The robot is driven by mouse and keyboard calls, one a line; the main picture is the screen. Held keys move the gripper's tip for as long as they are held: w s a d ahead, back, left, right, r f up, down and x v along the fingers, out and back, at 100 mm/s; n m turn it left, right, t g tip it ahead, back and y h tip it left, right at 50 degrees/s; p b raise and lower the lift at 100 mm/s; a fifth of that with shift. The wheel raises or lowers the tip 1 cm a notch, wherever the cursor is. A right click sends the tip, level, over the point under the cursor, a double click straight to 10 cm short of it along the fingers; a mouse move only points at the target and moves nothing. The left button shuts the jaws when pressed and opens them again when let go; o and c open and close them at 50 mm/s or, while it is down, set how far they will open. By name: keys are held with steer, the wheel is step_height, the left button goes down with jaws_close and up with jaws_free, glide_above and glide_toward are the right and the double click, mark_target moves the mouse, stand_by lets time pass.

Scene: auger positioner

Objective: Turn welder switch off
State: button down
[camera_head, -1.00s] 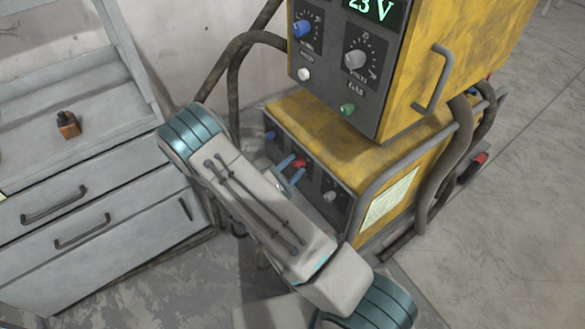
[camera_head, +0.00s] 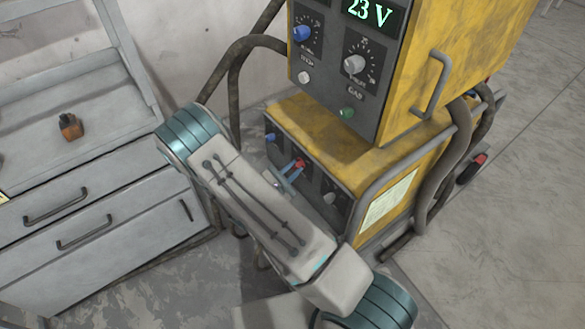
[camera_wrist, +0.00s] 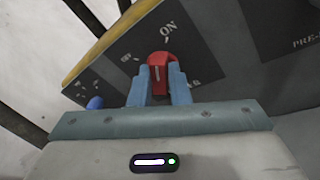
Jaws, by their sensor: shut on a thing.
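The welder (camera_head: 345,140) is a yellow box with a dark front panel on its lower unit. Its red switch knob (camera_head: 300,163) sits on that panel. In the wrist view the red knob (camera_wrist: 161,72) stands between the two blue fingers of my gripper (camera_wrist: 160,88), which is shut on it. The knob has a pale pointer line on its face, near upright in this view. The word "ON" shows above it, slightly to the right. A label below it is mostly hidden by the right finger. In the head view my gripper (camera_head: 292,170) is partly hidden by my arm.
The upper unit (camera_head: 340,55) overhangs the lower panel and shows "23 V". A blue knob (camera_wrist: 95,103) is left of the red one, and a grey knob (camera_head: 330,198) is to its right. A grey drawer cabinet (camera_head: 100,190) stands at the left. Hoses run behind the welder.

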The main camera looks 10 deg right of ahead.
steer(key=n+p, duration=0.1)
steer(key=n, duration=0.1)
steer(key=n+g+p, duration=0.1)
steer(key=n, duration=0.1)
steer(key=shift+w+r+y, duration=0.15)
steer(key=shift+r+y, duration=0.15)
steer(key=shift+r, duration=0.05)
steer(key=n+g+p, duration=0.1)
steer(key=n+p, duration=0.1)
steer(key=n, duration=0.1)
steer(key=shift+w+a+g, duration=0.1)
steer(key=shift+w+g, duration=0.05)
steer(key=shift+g, duration=0.15)
steer(key=shift+w+a+n+g+p, duration=0.15)
steer(key=shift+n+g+p, duration=0.45)
steer(key=shift+n, duration=0.85)
steer(key=shift+w+n+g+p, duration=0.15)
steer(key=shift+n+g+p, duration=0.4)
steer(key=shift+n, duration=0.9)
steer(key=shift+f, duration=0.1)
steer(key=c, duration=1.4)
jaws_free()
steer(key=shift+o, duration=0.2)
steer(key=shift+a, duration=0.1)
